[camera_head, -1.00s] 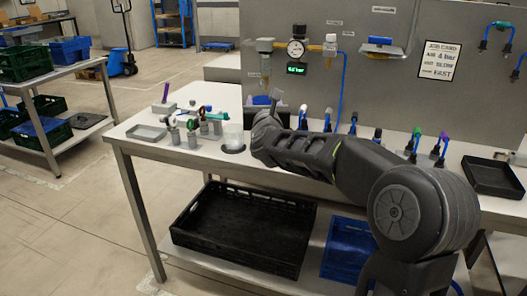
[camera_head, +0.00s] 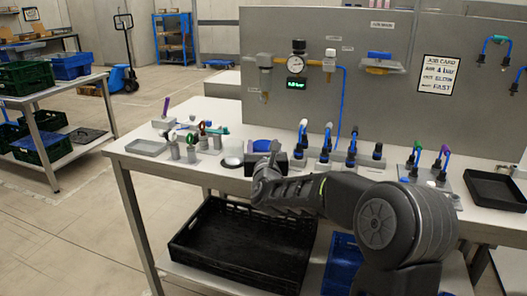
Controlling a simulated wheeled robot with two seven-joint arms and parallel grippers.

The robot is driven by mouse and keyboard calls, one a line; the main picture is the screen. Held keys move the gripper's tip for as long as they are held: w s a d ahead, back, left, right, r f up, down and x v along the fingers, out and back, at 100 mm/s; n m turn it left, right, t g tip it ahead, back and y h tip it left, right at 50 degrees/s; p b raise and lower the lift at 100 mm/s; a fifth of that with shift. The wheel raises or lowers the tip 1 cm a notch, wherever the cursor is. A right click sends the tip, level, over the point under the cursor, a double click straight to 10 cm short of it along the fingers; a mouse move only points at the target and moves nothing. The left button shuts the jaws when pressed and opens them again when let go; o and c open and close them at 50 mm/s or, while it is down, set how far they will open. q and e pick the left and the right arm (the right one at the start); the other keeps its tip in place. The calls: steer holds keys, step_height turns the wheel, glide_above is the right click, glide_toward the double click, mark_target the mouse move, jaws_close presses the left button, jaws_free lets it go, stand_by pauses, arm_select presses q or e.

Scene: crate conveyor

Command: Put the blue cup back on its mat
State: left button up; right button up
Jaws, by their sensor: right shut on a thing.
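The blue cup (camera_head: 262,146) shows as a small blue patch at the tip of my right arm, over the bench. My right gripper (camera_head: 268,160) is shut on it; the arm hides most of the jaws and the cup's lower part. A dark round mat (camera_head: 232,165) lies on the bench just left of the gripper, with a pale, translucent cup (camera_head: 232,149) over it. Whether this is the blue cup's mat I cannot tell. My left gripper is not in view.
Several small grey fittings with coloured tops (camera_head: 190,150) stand left of the mat, near a grey tray (camera_head: 147,147). Several blue-hosed connectors (camera_head: 325,155) stand to the right. A panel (camera_head: 400,105) rises behind. A black crate (camera_head: 240,245) sits on the lower shelf.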

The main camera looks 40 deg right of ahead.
steer(key=shift+f, duration=0.45)
steer(key=shift+f, duration=0.15)
steer(key=o, duration=1.4)
steer(key=shift+r, duration=0.2)
steer(key=b+v, duration=0.1)
steer(key=v, duration=1.1)
